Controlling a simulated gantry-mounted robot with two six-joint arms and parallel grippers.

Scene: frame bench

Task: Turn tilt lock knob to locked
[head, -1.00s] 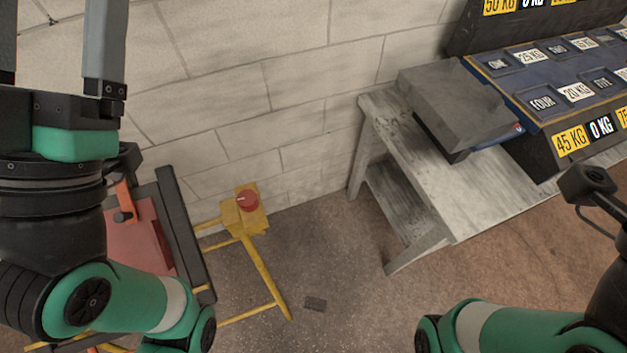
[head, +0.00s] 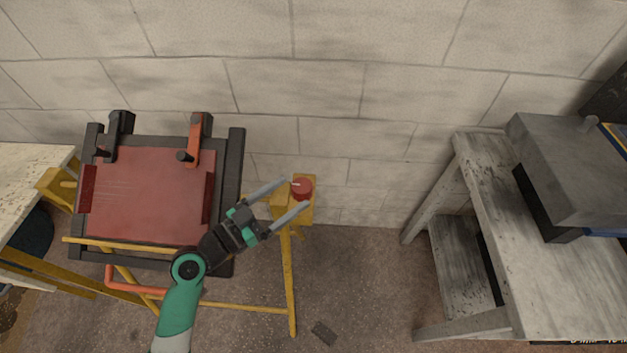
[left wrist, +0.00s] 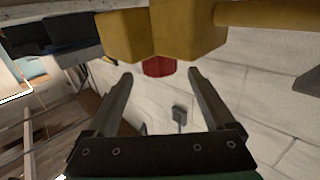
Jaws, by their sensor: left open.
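The tilt lock knob (head: 302,188) is a round red knob with a pale pointer mark, on a yellow bracket (head: 306,213) at the right side of the yellow frame. My left gripper (head: 294,194) is open, with its two fingers pointing at the knob from the lower left in the head view. In the left wrist view the red knob (left wrist: 159,66) shows between and beyond the fingertips, partly hidden by the yellow bracket (left wrist: 172,30). I cannot tell whether the fingers touch it. My right gripper is not in view.
A red panel in a dark frame (head: 236,160) sits on the yellow stand (head: 289,285) left of the knob. A grey worn table (head: 490,215) bearing a grey block (head: 570,160) stands at right. The floor (head: 365,270) between is mostly clear.

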